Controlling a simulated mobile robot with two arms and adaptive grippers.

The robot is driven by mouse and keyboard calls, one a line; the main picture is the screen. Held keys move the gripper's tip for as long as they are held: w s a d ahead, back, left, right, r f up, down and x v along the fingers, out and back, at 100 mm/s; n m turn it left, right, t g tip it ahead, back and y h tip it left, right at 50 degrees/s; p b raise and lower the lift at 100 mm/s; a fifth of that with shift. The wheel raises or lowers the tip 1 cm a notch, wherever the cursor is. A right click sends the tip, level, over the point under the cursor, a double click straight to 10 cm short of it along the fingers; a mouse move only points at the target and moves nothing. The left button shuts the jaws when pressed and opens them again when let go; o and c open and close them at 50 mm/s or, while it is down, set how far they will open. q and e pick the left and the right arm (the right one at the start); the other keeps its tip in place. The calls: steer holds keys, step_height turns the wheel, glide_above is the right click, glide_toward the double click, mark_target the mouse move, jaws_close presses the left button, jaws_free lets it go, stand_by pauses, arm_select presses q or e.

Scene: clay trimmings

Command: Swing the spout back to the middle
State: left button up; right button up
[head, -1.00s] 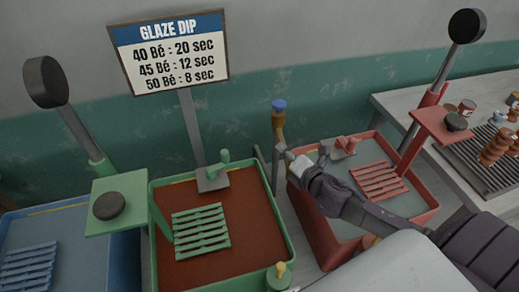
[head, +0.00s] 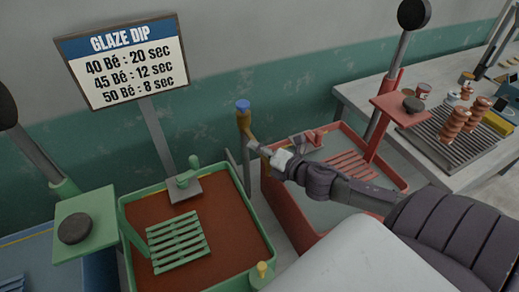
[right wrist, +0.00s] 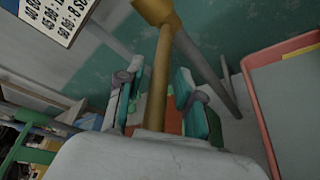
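The spout is a brass pipe (head: 245,126) with a blue knob (head: 242,105) on top, standing between the green tub (head: 254,212) and the red tub (head: 283,208). It also shows in the right wrist view as a brass tube (right wrist: 160,75) running down between the fingers. My right gripper (head: 262,154) is at the spout, its fingers on either side of it. In the right wrist view the gripper (right wrist: 157,103) looks open, with gaps beside the tube. The spout's lower end is hidden behind my gripper. My left gripper is not in view.
Green and red slatted racks (head: 179,241) (head: 350,165) lie in the tubs. A glaze dip sign (head: 122,60) stands behind the green tub. A green platform with a dark disc (head: 75,228) is at left. A table (head: 360,92) with several small items is at right.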

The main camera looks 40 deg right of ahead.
steer(key=shift+s, duration=0.1)
steer(key=v, duration=1.2)
